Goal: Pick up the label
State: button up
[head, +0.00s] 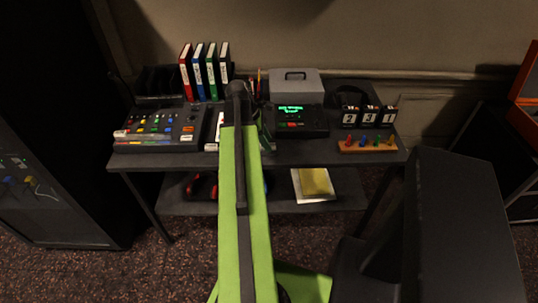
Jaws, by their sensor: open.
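I cannot pick out the label with certainty. A small white piece with red (211,147) lies at the desk's front edge, right of the mixing console, partly hidden by my green arm. Pale strips (123,133) also show along the console's lower left; either is too small to read. My arm reaches forward over the middle of the desk (290,153). Its far end hides the desk behind it, and I cannot make out my gripper's fingers.
The mixing console (160,127) stands left, with red, blue, green and black binders (198,72) behind. A grey box (297,86), a device with a green display (300,120), number blocks (368,117) and a wooden peg board (367,144) stand right. A black chair (465,230) blocks the right front.

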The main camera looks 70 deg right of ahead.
jog(key=shift+s+f, duration=0.1)
jog(key=shift+f, duration=0.25)
grip_shut()
jog(key=shift+r, duration=0.1)
